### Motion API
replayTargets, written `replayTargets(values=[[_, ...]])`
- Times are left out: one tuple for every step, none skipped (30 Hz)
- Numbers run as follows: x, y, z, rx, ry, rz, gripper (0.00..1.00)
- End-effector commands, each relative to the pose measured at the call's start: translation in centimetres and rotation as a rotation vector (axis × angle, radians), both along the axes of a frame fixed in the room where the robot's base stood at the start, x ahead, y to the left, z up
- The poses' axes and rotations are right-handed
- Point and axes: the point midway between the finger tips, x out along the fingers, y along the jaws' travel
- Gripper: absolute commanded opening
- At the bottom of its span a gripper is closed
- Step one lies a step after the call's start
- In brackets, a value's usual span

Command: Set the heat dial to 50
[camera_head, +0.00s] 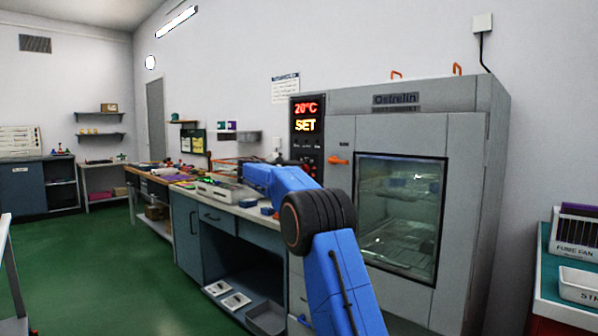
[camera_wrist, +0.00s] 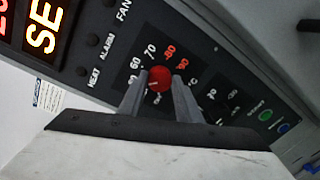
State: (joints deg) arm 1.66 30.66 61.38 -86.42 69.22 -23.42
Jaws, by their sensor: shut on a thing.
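The heat dial (camera_wrist: 160,75) is a round red knob on the dark control panel, seen in the wrist view. A number scale rings it, with 60, 70, 80 and 90 legible; 80 and 90 are red. The lower numbers are partly hidden by a finger. A short pale mark shows on the knob's left part. My gripper (camera_wrist: 159,84) is shut on the knob, one finger on each side. In the head view the display (camera_head: 306,116) reads 20°C and SET. My arm hides the gripper there.
The grey oven (camera_head: 464,150) has a glass door (camera_head: 400,215) and an orange handle (camera_head: 338,161). Green and blue buttons (camera_wrist: 274,121) and small dark knobs (camera_wrist: 90,41) sit near the dial. A workbench (camera_head: 222,193) stands left of the oven. Green floor is clear at the left.

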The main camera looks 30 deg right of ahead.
Motion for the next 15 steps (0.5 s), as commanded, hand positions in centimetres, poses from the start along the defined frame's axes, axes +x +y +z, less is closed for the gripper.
replayTargets(values=[[-0.04, 0.01, -0.18, 0.006, -0.01, -0.002, 0.08], [-0.04, 0.01, -0.18, 0.009, -0.017, -0.002, 0.08], [-0.04, 0.0, -0.19, 0.012, -0.024, -0.002, 0.08], [-0.04, 0.0, -0.19, 0.014, -0.03, -0.002, 0.08], [-0.05, 0.01, -0.2, 0.015, -0.034, -0.002, 0.08], [-0.05, 0.01, -0.21, 0.017, -0.038, -0.002, 0.08], [-0.05, 0.01, -0.21, 0.018, -0.04, -0.003, 0.08], [-0.05, 0.0, -0.21, 0.018, -0.041, -0.002, 0.08], [-0.05, 0.0, -0.22, 0.019, -0.043, -0.002, 0.08], [-0.05, 0.01, -0.22, 0.019, -0.044, -0.002, 0.08], [-0.05, 0.01, -0.23, 0.019, -0.044, -0.002, 0.08], [-0.05, 0.01, -0.23, 0.019, -0.044, -0.002, 0.08], [-0.05, 0.01, -0.23, 0.019, -0.044, -0.002, 0.08], [-0.05, 0.0, -0.24, 0.019, -0.044, -0.002, 0.08], [-0.06, 0.01, -0.24, 0.019, -0.044, -0.002, 0.08]])
